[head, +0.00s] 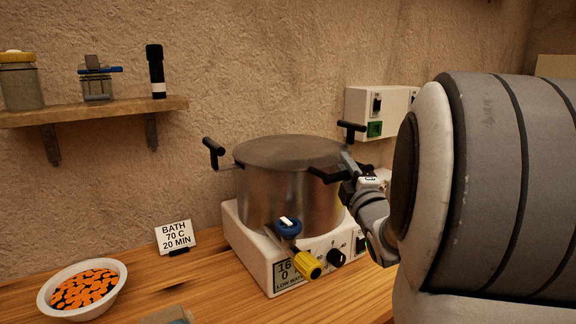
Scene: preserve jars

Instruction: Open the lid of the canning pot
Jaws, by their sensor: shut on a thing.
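The canning pot (285,200) is a large steel cylinder standing on a white heater base. Its flat, dull metal lid (290,150) lies level on the rim, with no gap visible. My gripper (345,172) is at the right front edge of the lid, shut on a black bar handle (323,175). My gripper partly hides the handle, and I cannot tell how it joins the lid or pot. Other black handles stick out at the pot's left (213,153) and at its back right (351,127).
A wall box (377,108) is behind. My arm blocks the right side.

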